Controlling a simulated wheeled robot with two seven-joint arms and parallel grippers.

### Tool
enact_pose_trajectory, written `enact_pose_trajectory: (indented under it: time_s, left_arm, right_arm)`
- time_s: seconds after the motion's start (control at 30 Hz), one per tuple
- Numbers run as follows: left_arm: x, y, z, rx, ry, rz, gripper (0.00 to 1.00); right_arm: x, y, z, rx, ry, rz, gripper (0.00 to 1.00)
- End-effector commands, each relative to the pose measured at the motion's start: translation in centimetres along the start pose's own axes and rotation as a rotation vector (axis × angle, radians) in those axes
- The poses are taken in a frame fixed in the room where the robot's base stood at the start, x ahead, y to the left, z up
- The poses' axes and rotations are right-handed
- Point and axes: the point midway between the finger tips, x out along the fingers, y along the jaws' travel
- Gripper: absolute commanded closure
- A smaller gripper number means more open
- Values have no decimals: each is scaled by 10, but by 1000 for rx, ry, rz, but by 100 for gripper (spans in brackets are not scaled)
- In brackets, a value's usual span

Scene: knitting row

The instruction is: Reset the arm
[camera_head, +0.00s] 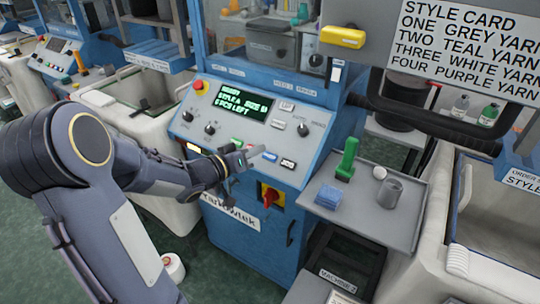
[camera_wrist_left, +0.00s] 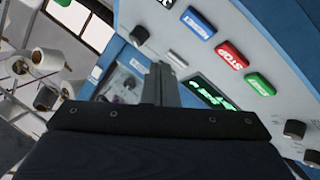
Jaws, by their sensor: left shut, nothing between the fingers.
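My left arm comes in from the left in the head view, and its gripper (camera_head: 250,156) is in front of the sloped control panel (camera_head: 296,152) of the blue knitting machine. The gripper is shut and empty, close to the lower row of buttons. In the left wrist view the shut fingers (camera_wrist_left: 160,82) point at the panel. A blue button (camera_wrist_left: 198,22), a red STOP button (camera_wrist_left: 232,55) and a green button (camera_wrist_left: 260,84) show there beside the fingers. The lit display (camera_head: 242,107) reads green text. My right gripper is not in view.
A grey side shelf (camera_head: 380,228) holds a blue cloth stack (camera_head: 330,196), a green tool (camera_head: 347,160) and a grey cup (camera_head: 389,191). A red rotary switch (camera_head: 271,197) sits below the panel. Fabric bins (camera_head: 130,110) stand left and right. A style card (camera_head: 468,45) hangs top right.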

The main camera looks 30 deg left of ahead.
Motion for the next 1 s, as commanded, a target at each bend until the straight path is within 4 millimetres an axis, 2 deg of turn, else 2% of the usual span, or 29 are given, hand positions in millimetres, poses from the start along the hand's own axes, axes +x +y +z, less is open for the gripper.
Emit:
enact_pose_trajectory:
  time_s: [0.23, 0.37, 0.47, 0.57, 0.67, 0.77, 0.9, 1.0]
  left_arm:
    - [0, 0, -1, 2, 1, -3, 100]
    - [-5, 2, -11, 37, 13, -76, 100]
    - [-21, 3, -24, 85, 12, -221, 100]
    - [-51, 9, -25, 110, -38, -391, 100]
    - [-88, 23, -4, 95, -160, -514, 100]
    - [-127, 48, 33, 59, -332, -553, 100]
    - [-173, 93, 91, 22, -582, -481, 100]
    - [-196, 118, 120, 13, -708, -403, 100]
  right_arm:
    - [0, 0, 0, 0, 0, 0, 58]
    - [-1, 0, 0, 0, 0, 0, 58]
    - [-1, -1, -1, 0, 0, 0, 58]
    - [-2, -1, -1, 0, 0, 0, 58]
    - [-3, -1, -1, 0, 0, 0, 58]
    - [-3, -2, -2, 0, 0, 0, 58]
    - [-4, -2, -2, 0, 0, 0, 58]
    - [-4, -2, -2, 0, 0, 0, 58]
